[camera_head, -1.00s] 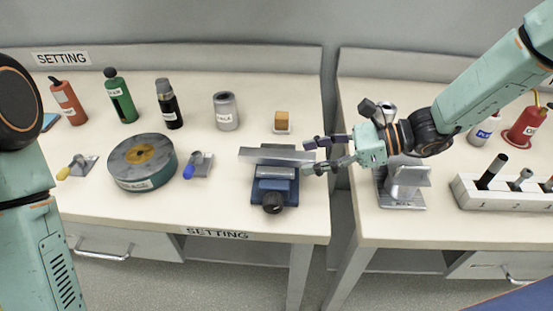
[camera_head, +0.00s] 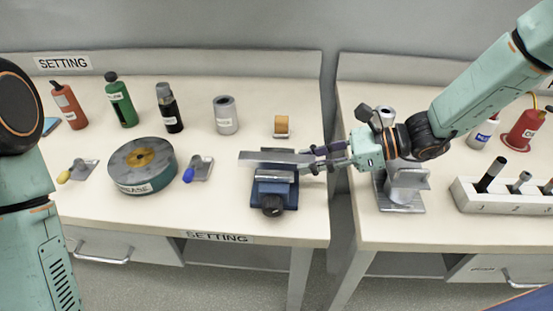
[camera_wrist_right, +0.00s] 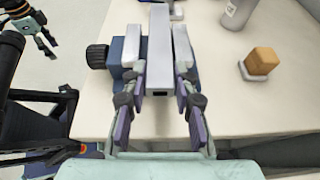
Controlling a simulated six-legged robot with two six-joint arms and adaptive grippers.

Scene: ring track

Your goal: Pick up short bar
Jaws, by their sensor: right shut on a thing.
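The short bar (camera_head: 268,156) is a flat grey metal bar lying across the top of a blue vise (camera_head: 273,190) on the left table. In the right wrist view the bar (camera_wrist_right: 160,60) runs away from me between the fingers. My right gripper (camera_head: 322,157) comes in from the right and is shut on the bar's right end; it also shows in the right wrist view (camera_wrist_right: 161,84). The bar still appears to rest at the vise; any gap beneath is hidden. My left gripper (camera_wrist_right: 34,30) shows small at the top left of the wrist view, fingers apart and empty.
A grey cylinder (camera_head: 226,115) and an orange block (camera_head: 282,124) stand behind. A metal stand (camera_head: 402,190) is on the right table, across a gap.

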